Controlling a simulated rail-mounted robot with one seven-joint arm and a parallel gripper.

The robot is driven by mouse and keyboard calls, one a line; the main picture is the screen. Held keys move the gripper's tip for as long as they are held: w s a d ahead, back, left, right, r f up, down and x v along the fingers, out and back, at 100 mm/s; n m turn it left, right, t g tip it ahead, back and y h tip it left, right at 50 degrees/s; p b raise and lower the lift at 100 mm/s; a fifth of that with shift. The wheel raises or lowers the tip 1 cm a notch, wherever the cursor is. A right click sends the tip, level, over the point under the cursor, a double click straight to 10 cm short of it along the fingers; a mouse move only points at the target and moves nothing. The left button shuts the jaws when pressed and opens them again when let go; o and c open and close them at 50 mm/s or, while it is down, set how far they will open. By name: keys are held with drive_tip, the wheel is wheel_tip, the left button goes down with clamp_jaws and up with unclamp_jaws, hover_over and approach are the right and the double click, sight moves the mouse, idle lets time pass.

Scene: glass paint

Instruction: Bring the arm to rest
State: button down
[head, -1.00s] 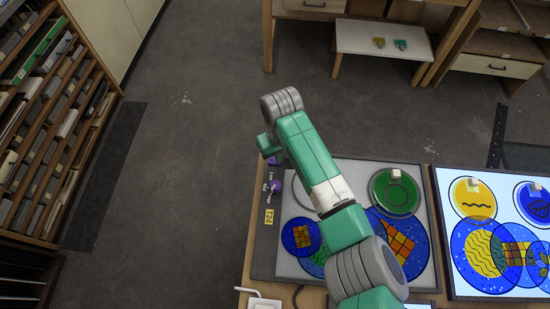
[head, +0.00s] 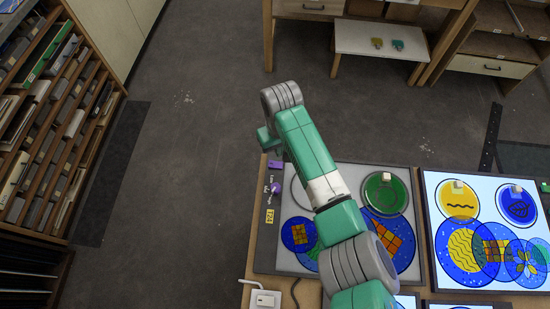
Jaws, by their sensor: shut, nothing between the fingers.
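My green and grey arm reaches from the bottom over the left panel and bends back at a grey joint above the floor. Its green end, with my gripper (head: 266,139), hangs near the panel's top left corner. The fingers are small and mostly hidden by the arm; the gripper is shut and I see nothing held in it.
The left panel (head: 408,266) bears a green disc (head: 386,193) and blue patterned discs, partly behind my arm. A lit panel (head: 434,186) with yellow and blue discs lies at right. Purple pieces (head: 275,188) lie at the bench's left edge. A shelf rack (head: 50,130) stands at left; floor between is clear.

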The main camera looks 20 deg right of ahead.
idle(0.4)
drive_tip(key=w+a+r+n+t+y, duration=0.1)
drive_tip(key=w+a+r+t, duration=0.35)
drive_tip(key=a+r, duration=0.3)
drive_tip(key=w+a+r+n+t, duration=0.1)
drive_tip(key=w+a+r+t, duration=0.2)
drive_tip(key=w+a+r, duration=0.35)
drive_tip(key=s+a+r+t+y, duration=0.1)
drive_tip(key=a+r+t, duration=0.2)
drive_tip(key=r, duration=0.5)
drive_tip(key=s+a+r+t+y, duration=0.1)
drive_tip(key=a+r+t, duration=0.2)
drive_tip(key=r, duration=0.6)
drive_tip(key=s+d+r+m+t+h, duration=0.25)
drive_tip(key=s+r+t, duration=0.85)
drive_tip(key=s+r, duration=1.2)
wheel_tip(320, 180, up, 23)
drive_tip(key=p, duration=1.8)
drive_tip(key=shift+d+f+p, duration=0.15)
drive_tip(key=shift+d+p, duration=0.1)
drive_tip(key=shift+p, duration=0.15)
